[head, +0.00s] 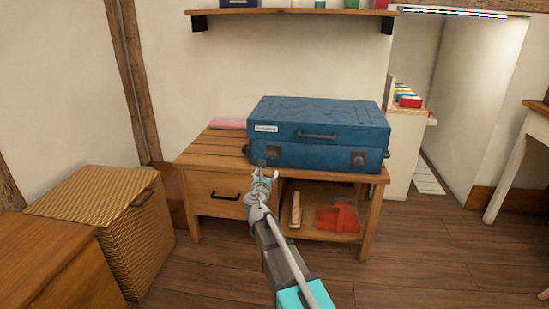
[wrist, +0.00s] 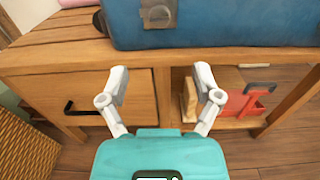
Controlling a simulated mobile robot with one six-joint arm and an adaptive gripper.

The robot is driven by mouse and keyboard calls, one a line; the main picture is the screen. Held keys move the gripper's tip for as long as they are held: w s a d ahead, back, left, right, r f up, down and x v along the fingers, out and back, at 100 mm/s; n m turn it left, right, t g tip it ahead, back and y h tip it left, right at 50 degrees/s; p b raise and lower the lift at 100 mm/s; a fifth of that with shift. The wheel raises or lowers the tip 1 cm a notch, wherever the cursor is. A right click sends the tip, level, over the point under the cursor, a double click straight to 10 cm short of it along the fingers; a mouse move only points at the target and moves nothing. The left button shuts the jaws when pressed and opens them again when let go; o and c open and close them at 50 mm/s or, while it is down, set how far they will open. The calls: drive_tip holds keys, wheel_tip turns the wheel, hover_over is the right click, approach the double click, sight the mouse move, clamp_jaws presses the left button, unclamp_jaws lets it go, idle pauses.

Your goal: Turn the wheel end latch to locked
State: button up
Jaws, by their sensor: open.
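A blue suitcase (head: 315,133) lies flat on a wooden bench (head: 200,157), its handle facing me. One metal latch (head: 358,158) is on the right of its front. A dark rounded part (wrist: 100,22), possibly a wheel, sits at the suitcase's left corner. I cannot tell either latch's setting. My gripper (wrist: 161,75) is open and empty, in front of the bench edge and apart from the suitcase.
The bench has a drawer with a black handle (head: 226,196) and an open shelf holding a red object (head: 338,218). A pink item (head: 228,123) lies behind the suitcase's left side. A wicker basket (head: 135,235) stands left. A wall shelf (head: 290,12) hangs above.

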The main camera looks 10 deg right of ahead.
sight(272, 156)
drive_tip(key=shift+w, duration=0.15)
drive_tip(key=x, duration=1.3)
drive_tip(key=shift+w+d, duration=0.15)
drive_tip(key=shift+w, duration=0.1)
